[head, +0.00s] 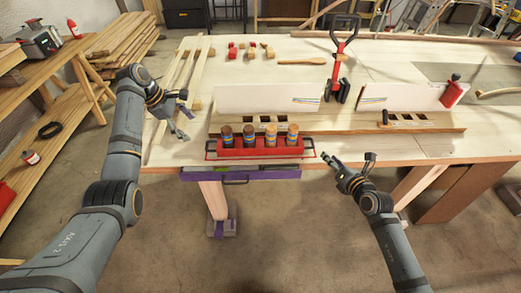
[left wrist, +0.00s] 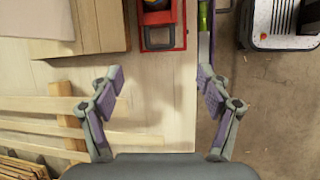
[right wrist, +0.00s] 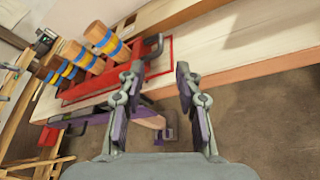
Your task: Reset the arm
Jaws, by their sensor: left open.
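My left gripper (head: 186,116) is open and empty above the left part of the workbench, left of the red rack. Its spread fingers also show in the left wrist view (left wrist: 159,78), with bench top and floor between them. My right gripper (head: 347,161) is at the bench's front edge, right of the red rack. In the right wrist view its fingers (right wrist: 158,72) stand apart with nothing between them. The red rack (head: 262,153) holds several wooden pieces with coloured bands upright near the front edge; it also shows in the right wrist view (right wrist: 165,50).
A slotted wooden block (head: 350,124) with white boards lies behind the rack. Pale laths (head: 190,65) lie at the bench's left. A red-and-black tool (head: 342,55) stands upright behind. A purple-edged part (head: 250,174) hangs at the front edge. Floor in front is clear between my arms.

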